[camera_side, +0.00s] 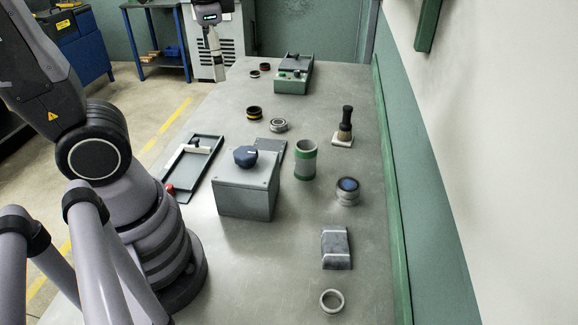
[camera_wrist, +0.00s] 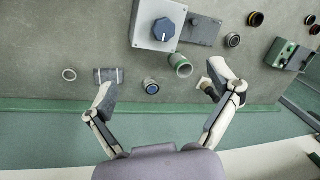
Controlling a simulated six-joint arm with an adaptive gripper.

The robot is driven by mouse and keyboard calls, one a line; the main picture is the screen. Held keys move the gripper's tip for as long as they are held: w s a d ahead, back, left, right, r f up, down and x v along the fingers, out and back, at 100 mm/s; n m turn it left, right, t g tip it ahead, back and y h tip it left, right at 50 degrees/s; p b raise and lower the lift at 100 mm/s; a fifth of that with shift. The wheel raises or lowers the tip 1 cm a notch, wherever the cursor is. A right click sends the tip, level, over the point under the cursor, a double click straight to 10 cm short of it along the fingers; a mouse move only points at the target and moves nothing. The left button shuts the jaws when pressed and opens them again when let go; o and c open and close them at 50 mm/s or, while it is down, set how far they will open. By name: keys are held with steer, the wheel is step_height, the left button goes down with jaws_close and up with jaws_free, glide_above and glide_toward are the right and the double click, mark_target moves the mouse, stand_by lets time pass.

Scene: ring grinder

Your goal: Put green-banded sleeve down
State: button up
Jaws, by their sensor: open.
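I cannot make out my gripper for certain in the side view.
The knobbed box (camera_side: 247,190) stands close left of the sleeve. A blue-topped ring part (camera_side: 347,191), a dark-handled tool (camera_side: 345,127), a grey block (camera_side: 336,247) and a pale ring (camera_side: 331,300) are nearby. A green wall edge (camera_side: 395,190) bounds the table's right side.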

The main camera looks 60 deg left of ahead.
steer(key=s+d+r+n+t+h, duration=0.2)
steer(key=s+r+n+t, duration=0.1)
steer(key=s+t, duration=0.1)
steer(key=shift+s+d+h, duration=0.2)
steer(key=shift+s+h, duration=0.2)
steer(key=shift+s, duration=0.3)
stand_by(0.7)
